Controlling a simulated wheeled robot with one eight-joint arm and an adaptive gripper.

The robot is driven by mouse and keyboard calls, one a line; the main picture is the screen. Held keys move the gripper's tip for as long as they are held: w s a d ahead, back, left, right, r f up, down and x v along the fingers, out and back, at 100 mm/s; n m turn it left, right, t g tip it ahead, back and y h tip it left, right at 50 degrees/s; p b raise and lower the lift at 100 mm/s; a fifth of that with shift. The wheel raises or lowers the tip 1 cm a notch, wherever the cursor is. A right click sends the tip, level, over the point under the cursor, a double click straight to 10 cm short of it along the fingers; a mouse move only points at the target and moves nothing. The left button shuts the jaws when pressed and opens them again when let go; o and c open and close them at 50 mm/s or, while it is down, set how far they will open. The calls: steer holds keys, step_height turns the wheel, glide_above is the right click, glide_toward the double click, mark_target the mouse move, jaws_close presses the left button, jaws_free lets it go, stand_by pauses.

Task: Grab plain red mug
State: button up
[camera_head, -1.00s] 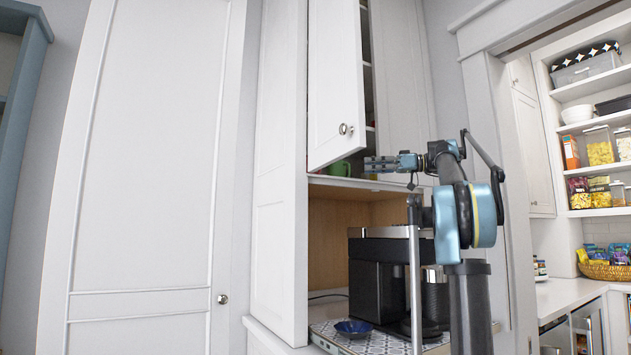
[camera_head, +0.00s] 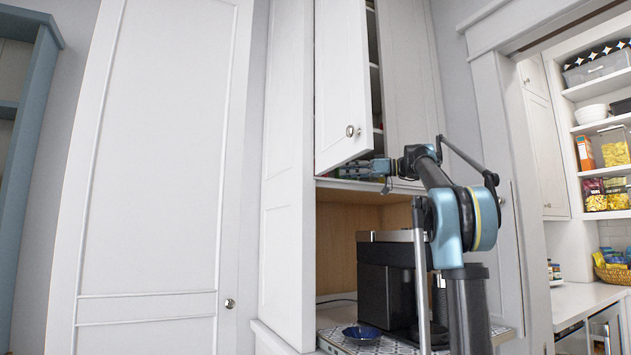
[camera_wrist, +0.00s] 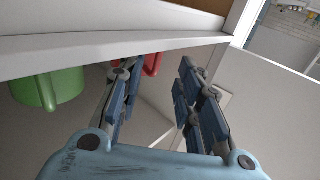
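A red mug (camera_wrist: 152,64) shows only as a small piece in the wrist view, just beyond my left fingertip; the rest is hidden behind the finger and board. I cannot tell whether it is plain. My gripper (camera_wrist: 157,72) is open, with nothing between its two blue-padded fingers. A green mug (camera_wrist: 62,88) is left of the fingers. In the head view my gripper (camera_head: 352,171) is at the lower opening of the upper cabinet, beneath the door's bottom edge; neither mug shows clearly there.
The cabinet door (camera_head: 342,90) stands partly open just above my gripper. A pale board edge (camera_wrist: 60,52) crosses the wrist view near the fingers. Below are a black coffee machine (camera_head: 385,280) and a blue bowl (camera_head: 362,334) on a patterned tray.

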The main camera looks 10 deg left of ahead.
steer(key=shift+w+a+r, duration=0.1)
steer(key=shift+w+a, duration=0.05)
steer(key=shift+a, duration=0.75)
steer(key=shift+w+a, duration=0.2)
steer(key=shift+a, duration=0.7)
steer(key=shift+w+a+r, duration=0.1)
steer(key=shift+w+a, duration=0.05)
steer(key=shift+a, duration=0.75)
steer(key=shift+c, duration=0.4)
jaws_close()
